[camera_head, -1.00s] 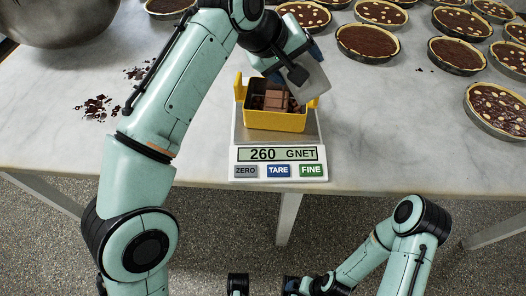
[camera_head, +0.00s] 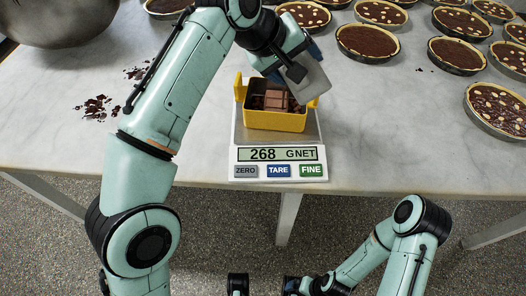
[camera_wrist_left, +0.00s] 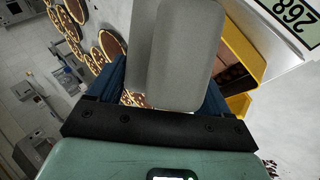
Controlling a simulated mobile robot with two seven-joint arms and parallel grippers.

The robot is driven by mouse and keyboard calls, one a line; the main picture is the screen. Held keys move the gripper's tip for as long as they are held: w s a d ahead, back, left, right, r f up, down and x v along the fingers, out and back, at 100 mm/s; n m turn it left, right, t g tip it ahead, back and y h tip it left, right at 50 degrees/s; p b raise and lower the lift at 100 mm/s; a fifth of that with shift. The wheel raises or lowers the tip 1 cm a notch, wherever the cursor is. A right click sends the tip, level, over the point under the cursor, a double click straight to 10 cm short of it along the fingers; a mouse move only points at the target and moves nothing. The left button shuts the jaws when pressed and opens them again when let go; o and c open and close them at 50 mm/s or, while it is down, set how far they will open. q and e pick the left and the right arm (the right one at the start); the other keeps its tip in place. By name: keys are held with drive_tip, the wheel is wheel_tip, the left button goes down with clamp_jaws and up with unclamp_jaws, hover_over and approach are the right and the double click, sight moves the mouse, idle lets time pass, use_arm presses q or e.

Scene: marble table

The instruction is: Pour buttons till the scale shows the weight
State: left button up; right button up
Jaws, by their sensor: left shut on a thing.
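The scale (camera_head: 279,167) stands near the table's front edge, and its display (camera_head: 279,153) reads 268 G NET. A yellow tub (camera_head: 275,121) with upright end tabs sits on it, holding brown chocolate pieces (camera_head: 277,101). My left gripper (camera_head: 290,62) is above the tub, shut on a grey scoop (camera_head: 311,84) that is tilted over the tub's right side. The scoop (camera_wrist_left: 180,55) fills the middle of the left wrist view, beside the tub's yellow wall (camera_wrist_left: 245,48); its contents are hidden. My right gripper (camera_head: 291,286) is at the bottom edge, only partly in view.
Several chocolate tarts (camera_head: 368,41) stand at the back and right of the marble table (camera_head: 400,140). A metal bowl (camera_head: 60,20) is at the back left. Chocolate shavings (camera_head: 97,108) lie at the left.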

use_arm(q)
drive_tip(key=shift+w+a+f+n+g+h, duration=0.3)
drive_tip(key=shift+f+g+h, duration=0.05)
drive_tip(key=shift+g+h, duration=0.2)
drive_tip(key=shift+w+a+f+n+g+h, duration=0.3)
drive_tip(key=shift+g+h, duration=0.15)
drive_tip(key=shift+h, duration=0.1)
idle(6.9)
